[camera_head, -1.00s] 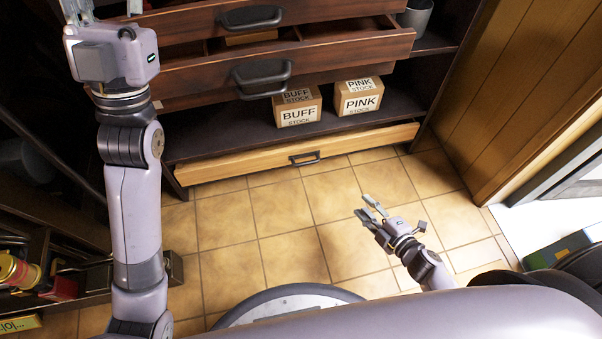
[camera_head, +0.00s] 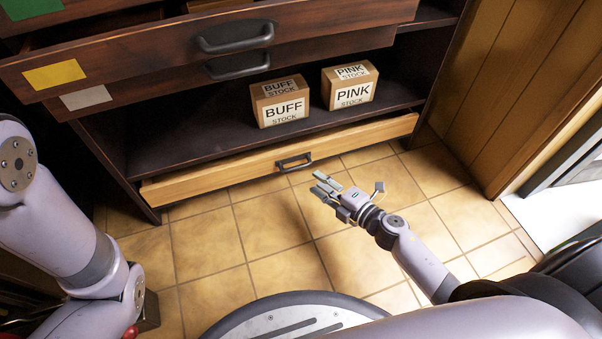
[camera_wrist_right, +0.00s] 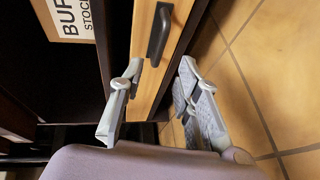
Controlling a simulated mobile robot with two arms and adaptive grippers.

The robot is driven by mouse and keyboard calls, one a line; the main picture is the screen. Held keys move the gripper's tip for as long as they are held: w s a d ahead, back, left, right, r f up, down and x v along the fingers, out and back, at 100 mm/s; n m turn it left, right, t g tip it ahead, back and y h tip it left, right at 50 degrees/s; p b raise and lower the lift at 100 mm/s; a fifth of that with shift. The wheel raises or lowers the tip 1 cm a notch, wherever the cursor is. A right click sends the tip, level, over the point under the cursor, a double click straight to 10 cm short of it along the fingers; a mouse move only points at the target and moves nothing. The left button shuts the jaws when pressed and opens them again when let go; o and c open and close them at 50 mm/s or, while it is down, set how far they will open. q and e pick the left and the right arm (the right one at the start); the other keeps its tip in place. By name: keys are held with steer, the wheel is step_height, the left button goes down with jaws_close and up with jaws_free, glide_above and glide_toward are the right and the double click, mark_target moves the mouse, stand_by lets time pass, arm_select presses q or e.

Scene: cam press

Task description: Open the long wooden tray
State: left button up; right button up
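The long wooden tray (camera_head: 220,177) is the light wooden drawer at the bottom of the dark cabinet, just above the tiled floor. Its dark handle (camera_head: 294,162) is in the middle of its front. My right gripper (camera_head: 325,188) is open and empty, a little right of and in front of the handle. In the right wrist view the tray front (camera_wrist_right: 150,85) runs between the two spread fingers, with the handle (camera_wrist_right: 158,35) ahead of them and apart from them. My left arm is at the left edge; its gripper is out of view.
A BUFF STOCK box (camera_head: 281,103) and a PINK STOCK box (camera_head: 350,86) stand on the shelf above the tray. Dark drawers (camera_head: 130,65) jut out above the shelf. A wooden panel (camera_head: 530,80) stands at right. The floor (camera_head: 265,215) before the tray is clear.

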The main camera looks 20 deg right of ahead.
mark_target(299, 168)
steer(key=b+x, duration=0.2)
steer(key=x, duration=0.6)
steer(key=shift+w+a+f, duration=0.1)
steer(key=shift+w, duration=0.1)
jaws_close()
stand_by(0.5)
